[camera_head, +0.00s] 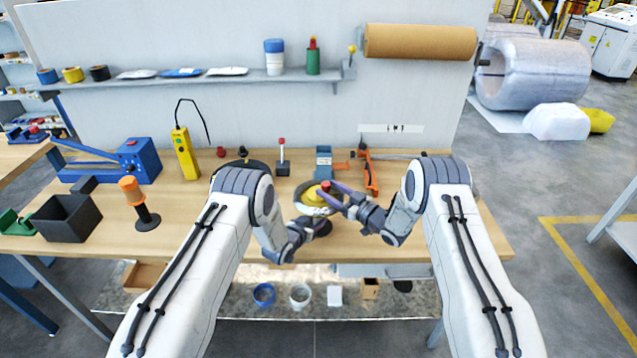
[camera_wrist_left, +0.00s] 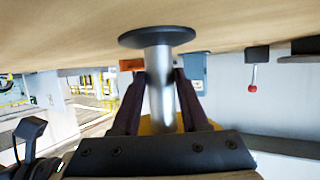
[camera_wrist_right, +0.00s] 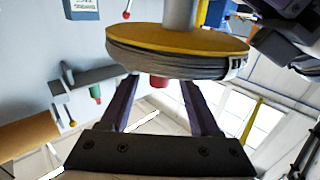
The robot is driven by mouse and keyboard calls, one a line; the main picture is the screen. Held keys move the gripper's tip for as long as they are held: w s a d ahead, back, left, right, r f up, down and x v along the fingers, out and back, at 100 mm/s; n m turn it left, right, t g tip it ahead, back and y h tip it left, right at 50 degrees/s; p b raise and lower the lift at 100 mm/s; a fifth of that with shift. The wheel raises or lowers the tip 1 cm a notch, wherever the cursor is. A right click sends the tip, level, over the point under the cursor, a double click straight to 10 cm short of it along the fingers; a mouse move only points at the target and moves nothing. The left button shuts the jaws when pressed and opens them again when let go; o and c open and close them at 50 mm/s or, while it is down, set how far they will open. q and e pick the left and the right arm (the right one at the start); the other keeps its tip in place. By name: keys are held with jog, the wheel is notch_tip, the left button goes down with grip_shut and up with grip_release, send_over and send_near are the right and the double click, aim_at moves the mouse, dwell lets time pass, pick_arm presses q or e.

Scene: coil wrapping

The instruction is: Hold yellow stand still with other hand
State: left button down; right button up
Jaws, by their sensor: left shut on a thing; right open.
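The yellow stand (camera_head: 312,196) is at the table's front middle. The head view partly hides the post and base.
A blue-grey box (camera_head: 323,163) and an orange-handled tool (camera_head: 371,175) lie behind the stand. A red-knobbed lever (camera_head: 283,160) stands at the back. An orange-topped tool (camera_head: 137,203) and a dark bin (camera_head: 68,217) are at the left. The table's right end is clear.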

jog(key=shift+x, duration=2.6)
grip_shut()
